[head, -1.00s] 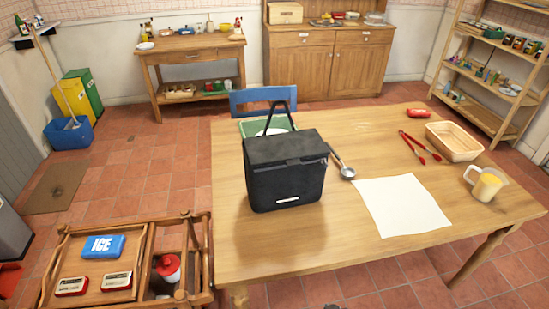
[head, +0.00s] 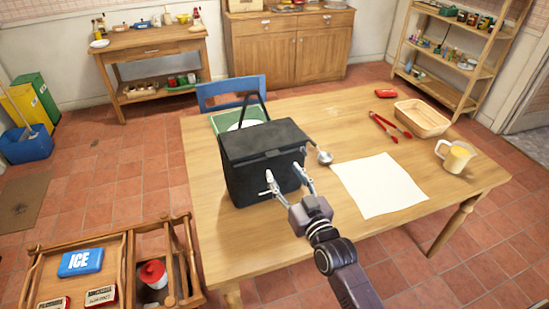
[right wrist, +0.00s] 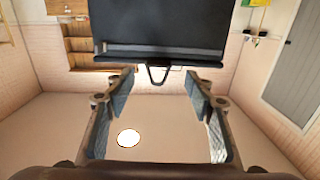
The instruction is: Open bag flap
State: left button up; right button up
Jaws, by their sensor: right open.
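The black bag (head: 245,182) stands upright on the wooden table, its flap (head: 265,141) lying closed over the top. Its black handle (head: 252,98) sticks up behind the flap. My right gripper (head: 285,178) is open and empty at the bag's front face, below the flap's front edge; the fingers cover part of that face, and I cannot tell whether they touch it. In the right wrist view, the bag (right wrist: 165,25) fills the top middle, beyond the spread fingertips (right wrist: 162,84), with a handle loop hanging into the gap as seen there. My left gripper is out of view.
A ladle (head: 324,157) lies close to the bag's right side, and a white sheet (head: 378,185) is further right. Tongs (head: 392,126), a basket (head: 422,117) and a pitcher (head: 455,157) are further right. A wooden cart (head: 113,254) stands front left.

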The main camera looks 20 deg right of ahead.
jog(key=w+p, duration=0.1)
jog(key=w, duration=0.6)
jog(key=shift+w+a, duration=0.25)
jog(key=shift+r, duration=0.1)
grip_shut()
